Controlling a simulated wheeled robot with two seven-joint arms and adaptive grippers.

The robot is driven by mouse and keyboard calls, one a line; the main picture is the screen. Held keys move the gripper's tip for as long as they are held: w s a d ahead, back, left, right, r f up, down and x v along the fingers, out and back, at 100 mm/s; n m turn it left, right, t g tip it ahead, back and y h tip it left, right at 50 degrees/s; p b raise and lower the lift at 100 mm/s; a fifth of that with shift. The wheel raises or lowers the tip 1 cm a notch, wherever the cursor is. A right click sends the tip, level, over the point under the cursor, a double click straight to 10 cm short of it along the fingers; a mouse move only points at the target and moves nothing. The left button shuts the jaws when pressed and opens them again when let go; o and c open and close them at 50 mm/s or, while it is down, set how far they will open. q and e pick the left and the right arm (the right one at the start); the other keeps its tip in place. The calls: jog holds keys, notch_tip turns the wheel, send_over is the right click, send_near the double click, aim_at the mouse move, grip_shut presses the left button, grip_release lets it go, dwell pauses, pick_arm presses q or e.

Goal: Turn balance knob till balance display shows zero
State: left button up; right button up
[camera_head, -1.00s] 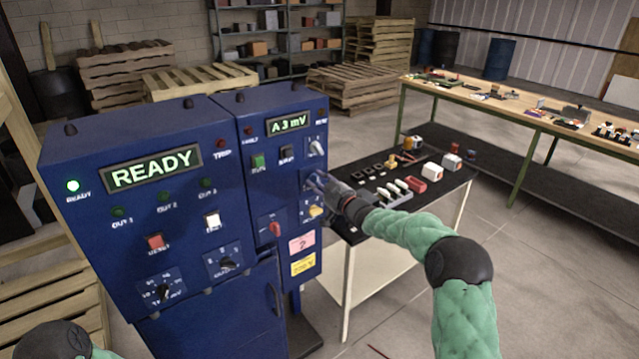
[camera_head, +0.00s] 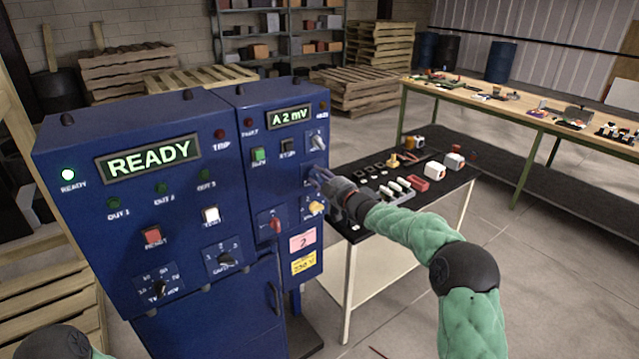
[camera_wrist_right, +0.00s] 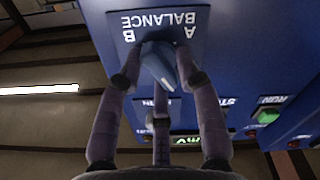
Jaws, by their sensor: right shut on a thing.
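The balance knob (camera_wrist_right: 160,66) is a blue-grey pointed knob on the blue panel, by an upside-down plate (camera_wrist_right: 172,20) reading "A BALANCE B" in the right wrist view. My right gripper (camera_wrist_right: 160,78) is shut on the knob, its fingers around it. In the head view my right gripper (camera_head: 318,177) touches the front of the right-hand cabinet and mostly hides the knob. Part of the display (camera_wrist_right: 186,141) also shows behind the fingers in the wrist view. My left gripper is out of view.
Another selector (camera_head: 317,143) sits just above my gripper and a yellow knob (camera_head: 316,208) just below. The larger display (camera_head: 149,161) reads "READY". A black-topped table (camera_head: 452,188) with small parts stands right of the cabinet.

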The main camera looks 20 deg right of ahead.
jog(key=n+b, duration=0.1)
jog(key=n, duration=0.2)
jog(key=n+b, duration=0.2)
jog(key=r+n+b, duration=0.1)
jog(key=n+b, duration=0.1)
jog(key=n, duration=0.1)
jog(key=shift+d+n, duration=0.15)
jog(key=shift+n, duration=0.15)
jog(key=shift+r+n, duration=0.1)
jog(key=shift+n, duration=0.2)
jog(key=o, duration=0.9)
jog(key=shift+f, duration=0.4)
jog(key=shift+s, duration=0.1)
